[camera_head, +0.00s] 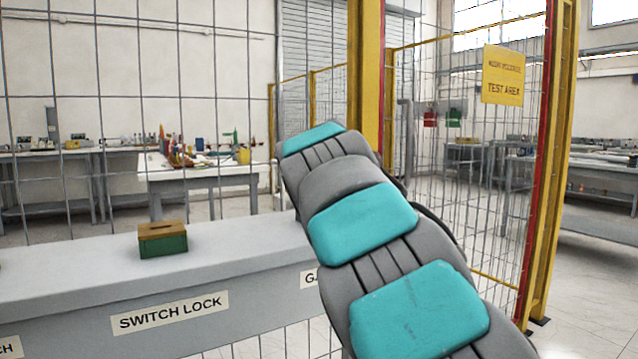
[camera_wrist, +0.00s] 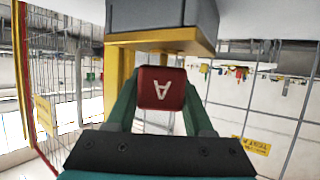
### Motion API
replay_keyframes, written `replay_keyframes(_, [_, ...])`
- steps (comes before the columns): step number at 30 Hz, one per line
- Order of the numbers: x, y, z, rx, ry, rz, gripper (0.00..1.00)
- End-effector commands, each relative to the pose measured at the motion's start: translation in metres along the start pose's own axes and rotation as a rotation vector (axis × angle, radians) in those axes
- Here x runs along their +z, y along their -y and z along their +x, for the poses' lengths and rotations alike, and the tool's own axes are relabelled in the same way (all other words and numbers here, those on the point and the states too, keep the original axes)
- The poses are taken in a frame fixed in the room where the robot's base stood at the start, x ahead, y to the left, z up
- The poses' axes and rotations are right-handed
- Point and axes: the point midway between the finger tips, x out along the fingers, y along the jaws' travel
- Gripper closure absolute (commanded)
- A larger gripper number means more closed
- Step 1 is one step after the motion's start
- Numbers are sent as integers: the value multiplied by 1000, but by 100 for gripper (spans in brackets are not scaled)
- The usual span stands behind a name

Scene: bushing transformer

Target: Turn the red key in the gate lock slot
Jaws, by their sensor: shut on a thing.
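The red key (camera_wrist: 162,92), marked with a letter A that appears upside down, is in the wrist view. My gripper (camera_wrist: 161,84) is shut on it, with one green finger on each side. Just beyond the key are a yellow piece (camera_wrist: 165,38) and a grey block (camera_wrist: 162,14). The key's far end and any slot are hidden, so I cannot tell whether the key sits in the gate lock. In the head view my arm covers the gripper, the key and the gate lock area. Only the start of a label beginning with G (camera_head: 309,279) shows beside my arm.
A grey ledge (camera_head: 70,262) carries a green box with a brass-coloured slotted top (camera_head: 163,240) above a SWITCH LOCK label (camera_head: 170,313). Wire mesh fencing and a yellow post (camera_head: 366,70) stand close to my arm. A yellow TEST AREA sign (camera_head: 503,75) hangs at the right.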

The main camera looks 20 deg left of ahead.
Motion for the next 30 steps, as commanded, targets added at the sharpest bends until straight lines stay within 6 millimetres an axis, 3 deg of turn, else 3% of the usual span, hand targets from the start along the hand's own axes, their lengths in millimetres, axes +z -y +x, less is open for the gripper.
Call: replay_keyframes(30, [4,-6,3,299,7,116,100])
